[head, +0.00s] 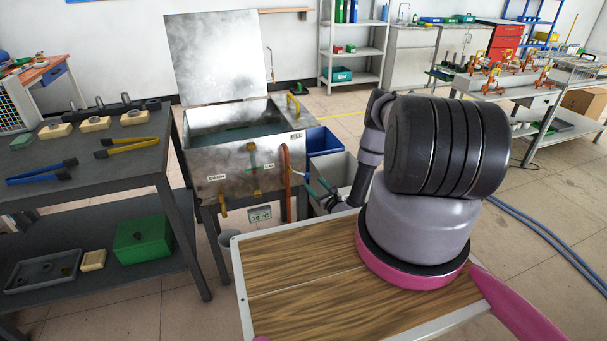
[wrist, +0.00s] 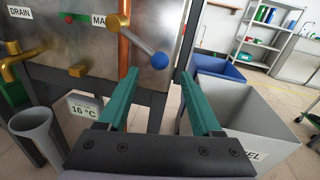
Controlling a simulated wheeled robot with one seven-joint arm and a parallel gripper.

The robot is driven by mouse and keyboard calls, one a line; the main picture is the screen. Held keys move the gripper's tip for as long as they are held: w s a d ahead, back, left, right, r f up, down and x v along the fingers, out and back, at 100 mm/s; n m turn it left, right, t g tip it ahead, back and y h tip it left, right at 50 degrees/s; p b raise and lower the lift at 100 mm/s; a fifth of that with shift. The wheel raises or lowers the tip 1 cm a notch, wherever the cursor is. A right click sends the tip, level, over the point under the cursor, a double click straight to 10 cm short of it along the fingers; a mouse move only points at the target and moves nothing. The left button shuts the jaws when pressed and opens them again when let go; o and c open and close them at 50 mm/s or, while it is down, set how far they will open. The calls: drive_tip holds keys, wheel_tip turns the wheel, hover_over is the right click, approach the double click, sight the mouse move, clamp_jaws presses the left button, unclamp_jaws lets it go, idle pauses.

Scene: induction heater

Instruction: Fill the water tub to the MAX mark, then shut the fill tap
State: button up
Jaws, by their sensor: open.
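The metal water tub (head: 225,160) stands with its lid (head: 215,60) raised and water (head: 228,135) inside. Its front bears a MAX label (head: 269,166) beside a small gauge; the exact level against the mark is too small to tell. The fill tap is a copper pipe (wrist: 125,60) with a slanted lever ending in a blue ball (wrist: 159,61). My gripper (wrist: 158,78) is open, its green fingers on either side of and just short of the ball, not visibly touching it. My gripper (head: 312,190) also shows beside the tub's front right corner in the head view.
A brass drain tap (wrist: 20,60) sits at the tub's left, above a grey bucket (wrist: 38,135). A display (wrist: 85,108) reads 16 °C. A grey bin (wrist: 255,110) and a blue bin (wrist: 218,68) stand right. A dark bench (head: 90,155) with tongs is left.

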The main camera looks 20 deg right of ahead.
sight(298, 173)
drive_tip(key=w+a, duration=0.2)
drive_tip(key=w, duration=0.7)
drive_tip(key=shift+w, duration=0.3)
drive_tip(key=shift+r, duration=0.1)
clamp_jaws()
idle(0.9)
